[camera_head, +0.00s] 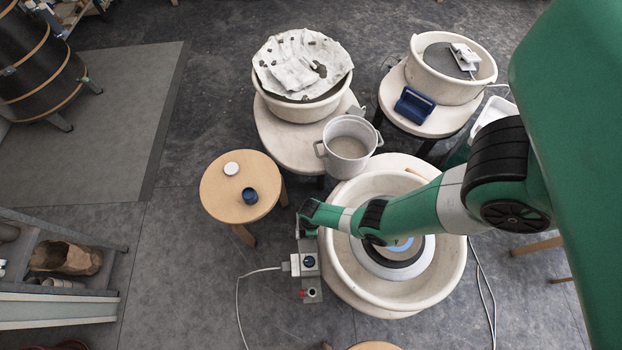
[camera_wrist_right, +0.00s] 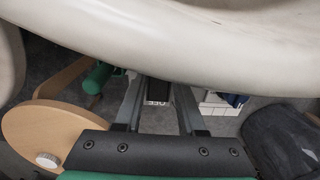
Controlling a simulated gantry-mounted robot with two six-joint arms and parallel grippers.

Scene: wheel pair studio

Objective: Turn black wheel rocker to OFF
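The wheel with the large pale basin (camera_head: 455,265) stands at front centre. My left gripper is out of view.
A round wooden stool (camera_head: 222,205) with a white lid and a blue cup stands left of the box. A pot (camera_head: 348,147) stands behind the basin. Two more basins (camera_head: 303,108) (camera_head: 452,90) stand further back. A pale cable (camera_head: 240,300) runs along the floor.

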